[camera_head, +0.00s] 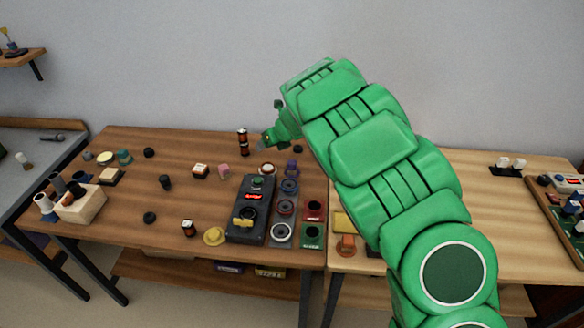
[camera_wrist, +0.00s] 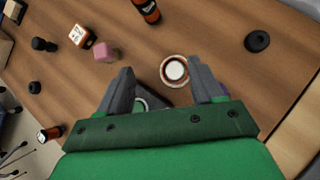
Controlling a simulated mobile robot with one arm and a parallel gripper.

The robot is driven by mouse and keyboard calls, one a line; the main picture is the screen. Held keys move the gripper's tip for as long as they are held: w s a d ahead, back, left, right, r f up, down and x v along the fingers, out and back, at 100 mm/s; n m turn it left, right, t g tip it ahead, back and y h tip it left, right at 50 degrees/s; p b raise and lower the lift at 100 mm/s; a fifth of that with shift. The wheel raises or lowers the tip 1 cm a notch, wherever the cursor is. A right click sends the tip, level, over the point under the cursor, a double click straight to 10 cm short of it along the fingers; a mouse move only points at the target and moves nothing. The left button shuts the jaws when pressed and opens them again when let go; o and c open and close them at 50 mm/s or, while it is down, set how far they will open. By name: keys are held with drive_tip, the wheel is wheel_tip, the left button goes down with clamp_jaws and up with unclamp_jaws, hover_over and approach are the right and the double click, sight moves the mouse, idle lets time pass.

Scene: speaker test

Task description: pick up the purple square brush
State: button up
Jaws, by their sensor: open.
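A small purple block-like thing (camera_head: 291,167) stands near the back right of the left wooden table, right of a white-rimmed round item (camera_head: 267,169). It is the only clearly purple small thing on the tabletop, but its bristles and square shape are too small to make out. In the wrist view only a purple sliver (camera_wrist: 224,89) shows, mostly hidden behind the right finger. My gripper (camera_head: 267,142) is above the table's back edge area, left of and above the purple thing. In the wrist view my gripper (camera_wrist: 163,75) is open, with nothing held between its fingers.
A dark bottle-like can (camera_head: 242,142) stands just left of my gripper. A pink cube (camera_head: 222,170) and a white-and-brown block (camera_head: 200,171) lie left. A black device (camera_head: 251,208) and several round pieces stand in front. A dark ring (camera_wrist: 257,41) lies farther right.

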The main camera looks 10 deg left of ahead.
drive_tip(key=s+d+m+t+h, duration=0.3)
drive_tip(key=s+d+m+h, duration=0.25)
drive_tip(key=d, duration=0.25)
wheel_tip(320, 180, up, 11)
drive_tip(key=s+m+t, duration=0.2)
drive_tip(key=m+t, duration=0.1)
drive_tip(key=t, duration=0.2)
approach(292, 164)
drive_tip(key=shift+w+a+n+h, duration=0.25)
drive_tip(key=shift+w+h, duration=0.1)
drive_tip(key=shift+h, duration=0.1)
drive_tip(key=shift+x, duration=1.4)
drive_tip(key=shift+f+x, duration=0.25)
drive_tip(key=shift+x, duration=1.85)
drive_tip(key=shift+w+a, duration=0.1)
drive_tip(key=shift+w, duration=0.2)
